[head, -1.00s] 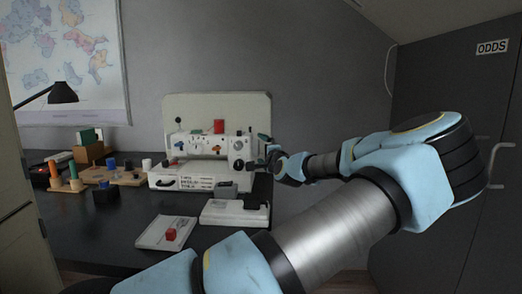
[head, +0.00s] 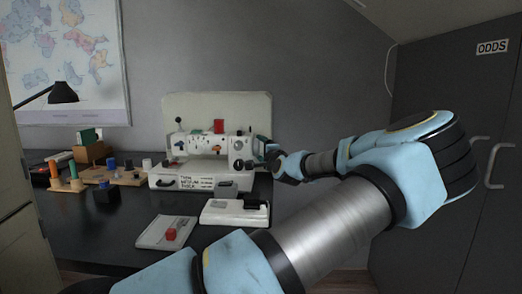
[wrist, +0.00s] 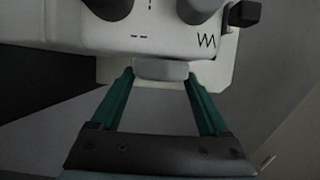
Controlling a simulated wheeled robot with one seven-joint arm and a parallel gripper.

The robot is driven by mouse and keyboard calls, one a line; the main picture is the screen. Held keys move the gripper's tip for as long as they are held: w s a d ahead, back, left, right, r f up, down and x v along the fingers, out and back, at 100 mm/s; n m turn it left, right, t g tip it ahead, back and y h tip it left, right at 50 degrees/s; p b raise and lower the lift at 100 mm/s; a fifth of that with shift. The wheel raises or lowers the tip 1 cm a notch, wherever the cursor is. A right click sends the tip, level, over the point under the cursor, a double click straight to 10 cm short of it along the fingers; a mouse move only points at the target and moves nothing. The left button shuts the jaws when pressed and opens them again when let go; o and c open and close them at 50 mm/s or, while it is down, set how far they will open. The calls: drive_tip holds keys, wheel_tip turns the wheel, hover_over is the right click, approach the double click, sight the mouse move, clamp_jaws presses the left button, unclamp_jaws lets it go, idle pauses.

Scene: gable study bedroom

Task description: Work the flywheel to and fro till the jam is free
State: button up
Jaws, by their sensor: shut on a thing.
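The white sewing machine (head: 208,163) stands on the dark desk against a pale board. My gripper (head: 266,152) is at its right end; the flywheel is hard to make out there in the head view. In the wrist view, my gripper's two green fingers (wrist: 160,78) reach up to a grey rounded part, which looks like the flywheel (wrist: 161,69), at the edge of the machine body (wrist: 150,42). The fingers are shut on its two sides. Dark knobs and a zigzag mark show on the machine's face above it.
Spools on a wooden board (head: 125,178) and a black lamp (head: 62,93) are at left. Dark cupboard doors (head: 440,90) stand at right.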

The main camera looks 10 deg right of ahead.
drive_tip(key=shift+c, duration=0.7)
drive_tip(key=n+t+b, duration=0.1)
drive_tip(key=b, duration=0.3)
drive_tip(key=n+t+y+b, duration=0.1)
drive_tip(key=t+b, duration=0.1)
drive_tip(key=b, duration=0.2)
drive_tip(key=f+n+t+b, duration=0.1)
drive_tip(key=t+b, duration=0.1)
drive_tip(key=b, duration=0.2)
drive_tip(key=shift+y, duration=0.4)
drive_tip(key=shift+r+b, duration=0.1)
drive_tip(key=shift+b, duration=0.35)
drive_tip(key=o, duration=1.2)
drive_tip(key=shift+o, duration=0.2)
drive_tip(key=shift+r, duration=0.1)
